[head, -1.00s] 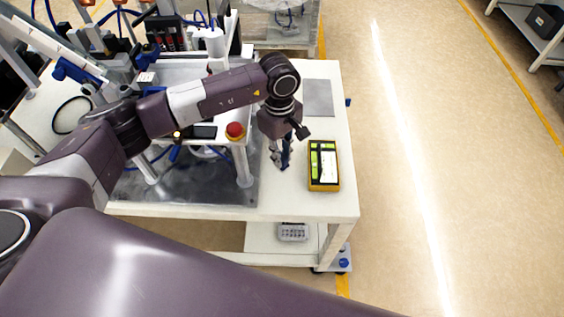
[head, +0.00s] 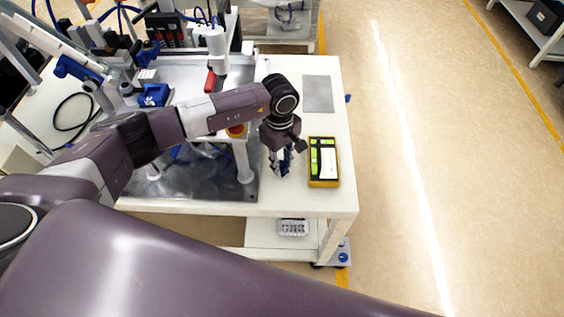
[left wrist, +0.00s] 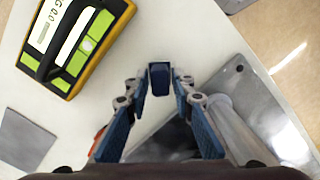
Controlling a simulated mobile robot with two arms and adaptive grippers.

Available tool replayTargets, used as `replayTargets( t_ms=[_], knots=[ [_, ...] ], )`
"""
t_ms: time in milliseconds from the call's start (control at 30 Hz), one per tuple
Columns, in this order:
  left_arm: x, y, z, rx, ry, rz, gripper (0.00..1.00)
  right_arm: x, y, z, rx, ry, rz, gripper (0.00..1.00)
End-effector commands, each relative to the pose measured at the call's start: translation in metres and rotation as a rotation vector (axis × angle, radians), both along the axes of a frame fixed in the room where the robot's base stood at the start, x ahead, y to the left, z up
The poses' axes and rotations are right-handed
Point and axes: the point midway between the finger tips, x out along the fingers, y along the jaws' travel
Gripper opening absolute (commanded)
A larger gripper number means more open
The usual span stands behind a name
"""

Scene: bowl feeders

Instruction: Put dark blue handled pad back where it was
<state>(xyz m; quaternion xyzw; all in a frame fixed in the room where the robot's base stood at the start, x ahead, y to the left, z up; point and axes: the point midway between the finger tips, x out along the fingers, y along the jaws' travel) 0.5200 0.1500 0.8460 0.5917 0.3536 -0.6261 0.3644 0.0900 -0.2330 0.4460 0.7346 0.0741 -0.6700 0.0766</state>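My left gripper (head: 283,168) points down over the right part of the white table, just left of the yellow device. In the left wrist view, the two fingers of my left gripper (left wrist: 160,88) come close together on either side of a small dark blue block. This block looks like the dark blue handled pad (left wrist: 160,80), gripped between the fingertips. Only its near end shows. Whether it touches the table, I cannot tell. My right gripper is not in view.
A yellow device (head: 323,162) with a dark handle stands close right of the gripper. A grey square plate (head: 318,94) lies behind it. The feeder machine's metal base plate (head: 215,188) is on the left. A strip of bare white table lies in front.

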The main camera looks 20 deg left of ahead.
Motion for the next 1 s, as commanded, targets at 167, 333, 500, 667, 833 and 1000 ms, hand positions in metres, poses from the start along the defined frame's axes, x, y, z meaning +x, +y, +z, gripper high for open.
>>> replayTargets(
  t_ms=[167, 333, 500, 667, 833, 1000],
  knots=[
    [0.000, 0.000, 0.000, 0.000, 0.000, 0.000, 0.33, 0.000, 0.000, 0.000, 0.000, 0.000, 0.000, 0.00],
    [0.000, 0.000, 0.001, 0.000, 0.000, 0.000, 0.33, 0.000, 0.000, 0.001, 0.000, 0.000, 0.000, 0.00],
    [0.002, 0.000, 0.011, -0.001, -0.003, -0.001, 0.33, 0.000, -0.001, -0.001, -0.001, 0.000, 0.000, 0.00],
    [0.004, 0.002, 0.043, -0.001, -0.008, -0.002, 0.33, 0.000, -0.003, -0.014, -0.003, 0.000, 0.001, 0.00],
    [0.004, 0.003, 0.080, -0.001, -0.005, -0.001, 0.33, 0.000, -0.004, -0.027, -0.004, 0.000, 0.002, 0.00],
    [0.005, 0.004, 0.108, -0.001, -0.003, 0.000, 0.33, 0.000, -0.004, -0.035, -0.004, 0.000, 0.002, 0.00]
  ],
)
